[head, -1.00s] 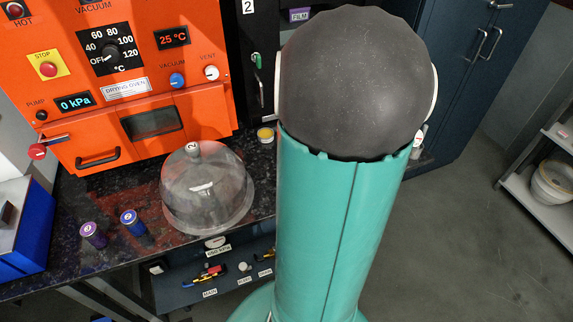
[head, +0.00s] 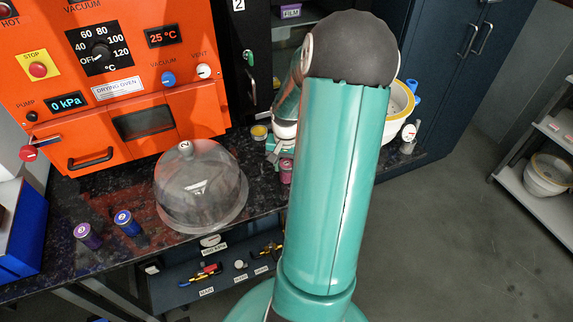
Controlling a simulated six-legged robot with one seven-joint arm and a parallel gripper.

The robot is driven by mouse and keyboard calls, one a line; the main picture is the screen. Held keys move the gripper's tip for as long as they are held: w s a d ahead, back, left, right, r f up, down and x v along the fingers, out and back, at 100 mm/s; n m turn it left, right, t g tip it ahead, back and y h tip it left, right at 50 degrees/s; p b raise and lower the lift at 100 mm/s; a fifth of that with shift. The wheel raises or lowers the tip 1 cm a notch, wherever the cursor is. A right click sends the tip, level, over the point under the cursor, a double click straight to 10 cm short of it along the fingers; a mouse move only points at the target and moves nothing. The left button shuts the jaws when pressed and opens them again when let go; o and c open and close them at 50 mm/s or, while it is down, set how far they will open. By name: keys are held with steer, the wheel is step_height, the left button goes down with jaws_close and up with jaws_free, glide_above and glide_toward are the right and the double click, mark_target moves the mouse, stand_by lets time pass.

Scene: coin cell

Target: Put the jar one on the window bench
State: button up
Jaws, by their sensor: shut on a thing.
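My gripper (head: 279,153) shows only in part, low over the dark bench, left of my green arm link, which hides the rest of it. It is shut on a small jar with a pinkish-red body (head: 286,172), whose number I cannot read. Whether the jar touches the bench top is not clear. A purple-capped jar (head: 88,236) and a blue-capped jar (head: 125,222) stand upright on the bench at the left. I cannot tell which surface is the window bench.
A clear dome (head: 200,190) stands on the speckled bench (head: 130,183), close left of the gripper. Behind it is the orange oven (head: 120,90). A yellow-white bowl (head: 399,100) is right of my arm. A lower shelf (head: 180,270) holds tools.

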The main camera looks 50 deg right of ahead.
mark_target(286, 164)
steer(key=o, duration=1.1)
steer(key=shift+f, duration=0.15)
steer(key=shift+c, duration=0.2)
step_height(286, 164, up, 12)
steer(key=w+a+r+n+h, duration=0.1)
steer(key=w+a+r+n, duration=0.25)
steer(key=a+r, duration=0.45)
steer(key=s+a+r+n+t, duration=0.2)
steer(key=a+n, duration=0.1)
steer(key=a, duration=0.6)
steer(key=s+a+r+n+t, duration=0.1)
steer(key=s+a+r+n, duration=0.1)
steer(key=a, duration=0.7)
steer(key=s+a+r+n+t+y, duration=0.1)
steer(key=a+n, duration=0.3)
steer(key=a, duration=0.6)
steer(key=shift+s+r+t, duration=0.4)
steer(key=shift+s+t, duration=0.25)
steer(key=shift+t, duration=0.15)
